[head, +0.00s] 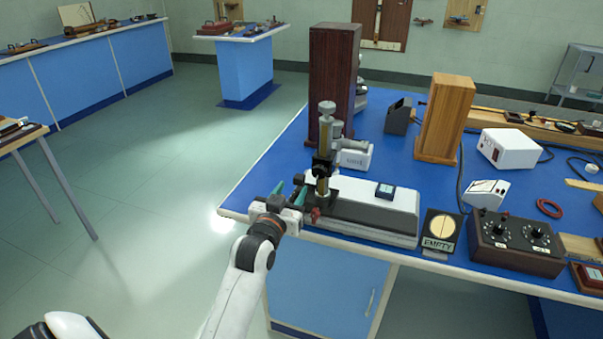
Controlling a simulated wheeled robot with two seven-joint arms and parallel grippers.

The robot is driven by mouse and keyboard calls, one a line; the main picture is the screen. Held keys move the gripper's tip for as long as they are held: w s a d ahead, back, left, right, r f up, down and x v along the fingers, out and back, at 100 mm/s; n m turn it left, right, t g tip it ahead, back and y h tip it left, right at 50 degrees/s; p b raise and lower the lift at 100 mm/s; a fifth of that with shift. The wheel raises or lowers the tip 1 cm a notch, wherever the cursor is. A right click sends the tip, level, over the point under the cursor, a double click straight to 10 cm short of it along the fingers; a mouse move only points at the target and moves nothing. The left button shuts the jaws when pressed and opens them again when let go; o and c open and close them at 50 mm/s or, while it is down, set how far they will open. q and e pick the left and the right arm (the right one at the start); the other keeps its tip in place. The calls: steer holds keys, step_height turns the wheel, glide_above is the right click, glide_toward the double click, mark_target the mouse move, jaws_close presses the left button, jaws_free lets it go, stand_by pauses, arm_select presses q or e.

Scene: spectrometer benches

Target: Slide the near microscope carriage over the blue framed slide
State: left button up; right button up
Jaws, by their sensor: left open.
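The near microscope carriage (322,165) has a brass and grey upright tube and stands at the left end of a long white and dark bench bed (355,208). A small red part (315,214) shows low at its front. The blue framed slide (385,190) lies on the bed's white top, to the right of the carriage with a gap between them. My left gripper (288,192) is open, with green fingertips pointing up, just left of the carriage's foot. I cannot tell if a finger touches it. My right gripper is not in view.
A tall dark red box (333,85) and a lighter wooden box (444,118) stand behind the bed. An EMPTY-labelled plate (440,236) and a dark dial box (514,243) stand to its right. The blue table's left edge is close to my gripper.

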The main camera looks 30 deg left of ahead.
mark_target(301, 175)
arm_select(q)
steer(key=x, duration=0.8)
steer(key=shift+w+f, duration=0.1)
steer(key=shift+w, duration=0.1)
jaws_close()
